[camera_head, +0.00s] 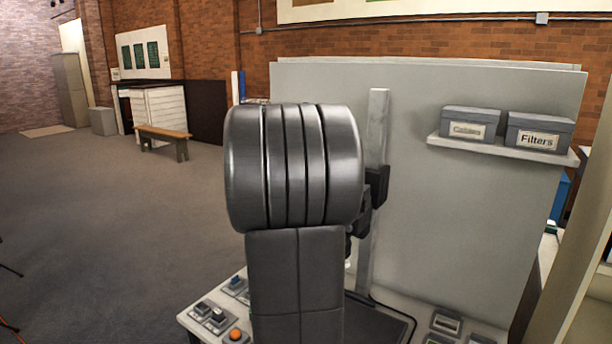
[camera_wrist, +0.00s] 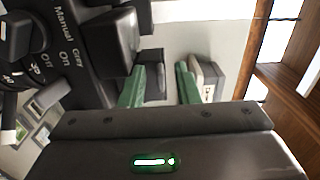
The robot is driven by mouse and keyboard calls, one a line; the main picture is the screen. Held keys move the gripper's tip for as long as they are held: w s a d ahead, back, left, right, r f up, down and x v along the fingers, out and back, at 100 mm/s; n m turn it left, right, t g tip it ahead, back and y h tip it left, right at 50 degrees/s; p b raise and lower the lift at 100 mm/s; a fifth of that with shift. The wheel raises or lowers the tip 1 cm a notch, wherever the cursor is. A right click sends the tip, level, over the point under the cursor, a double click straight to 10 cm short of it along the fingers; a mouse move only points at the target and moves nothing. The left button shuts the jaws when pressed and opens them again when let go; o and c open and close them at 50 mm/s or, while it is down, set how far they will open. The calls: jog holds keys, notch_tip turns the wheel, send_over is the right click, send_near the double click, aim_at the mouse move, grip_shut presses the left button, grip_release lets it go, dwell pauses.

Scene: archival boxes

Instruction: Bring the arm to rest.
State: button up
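My arm fills the middle of the head view, upright and folded close to the camera, and it hides part of the workbench behind it. My gripper is hidden in the head view. In the wrist view my gripper (camera_wrist: 160,88) shows two green fingers spread apart, with a pale surface between them and nothing visibly held. A dark block stands close behind the left finger, and a small grey and beige object (camera_wrist: 213,80) shows beside the right finger. I cannot tell whether either is touching.
Two grey boxes, one labelled Filters (camera_head: 539,133) and one with a blurred label (camera_head: 469,123), sit on a wall shelf (camera_head: 500,149). A bench top with controls (camera_head: 215,317) lies below. A black panel with lettering (camera_wrist: 65,45) is near my gripper. Open floor (camera_head: 120,230) lies left.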

jog(key=b+v, duration=0.2)
jog(key=v, duration=1.2)
jog(key=p+x, duration=0.2)
jog(key=x, duration=1.2)
jog(key=shift+w+d, duration=0.1)
jog(key=shift+r+m, duration=0.1)
jog(key=shift+m, duration=0.3)
jog(key=shift+s+d+r+m+b, duration=0.2)
jog(key=shift+r+m+b, duration=0.25)
jog(key=shift+m, duration=0.35)
jog(key=shift+s, duration=0.1)
